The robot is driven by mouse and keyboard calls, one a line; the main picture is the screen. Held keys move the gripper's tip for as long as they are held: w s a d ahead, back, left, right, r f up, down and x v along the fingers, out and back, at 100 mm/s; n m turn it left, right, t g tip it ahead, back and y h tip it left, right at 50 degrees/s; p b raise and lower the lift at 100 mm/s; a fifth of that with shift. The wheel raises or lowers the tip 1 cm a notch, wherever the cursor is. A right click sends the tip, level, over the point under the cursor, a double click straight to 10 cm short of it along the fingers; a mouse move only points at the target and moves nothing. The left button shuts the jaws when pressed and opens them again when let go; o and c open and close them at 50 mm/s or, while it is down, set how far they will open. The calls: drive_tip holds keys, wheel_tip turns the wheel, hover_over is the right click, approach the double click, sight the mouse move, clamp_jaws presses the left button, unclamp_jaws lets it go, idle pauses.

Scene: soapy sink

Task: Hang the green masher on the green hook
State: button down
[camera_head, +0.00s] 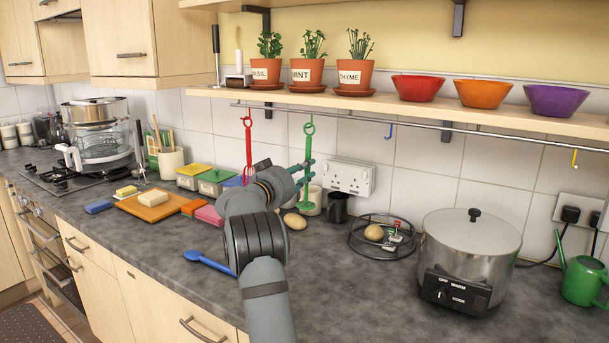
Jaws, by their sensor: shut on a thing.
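The green masher (308,150) is upright, its ring at the top and its flat head low, in front of the tiled wall below the rail (350,119). My gripper (306,172) is shut on the masher's handle, about midway along it. The ring is close to the rail in the picture. The green hook cannot be made out apart from the masher's ring, and I cannot tell whether the ring is around it. My arm comes up from the lower middle and hides part of the counter.
A red utensil (248,145) hangs on the rail to the left. A blue hook (390,131) and a yellow hook (574,158) are empty to the right. Potted herbs and bowls stand on the shelf (470,119) above. A dark mug (338,208) and wire rack (368,249) are below.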

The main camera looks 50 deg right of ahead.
drive_tip(key=shift+d+f+h+b, duration=0.2)
drive_tip(key=shift+d+h+b, duration=0.3)
drive_tip(key=shift+b, duration=1.45)
drive_tip(key=c, duration=1.4)
unclamp_jaws()
drive_tip(key=shift+a, duration=0.1)
drive_tip(key=shift+c, duration=0.2)
drive_tip(key=s+a+f, duration=0.1)
drive_tip(key=a, duration=1.1)
drive_tip(key=shift+d, duration=0.15)
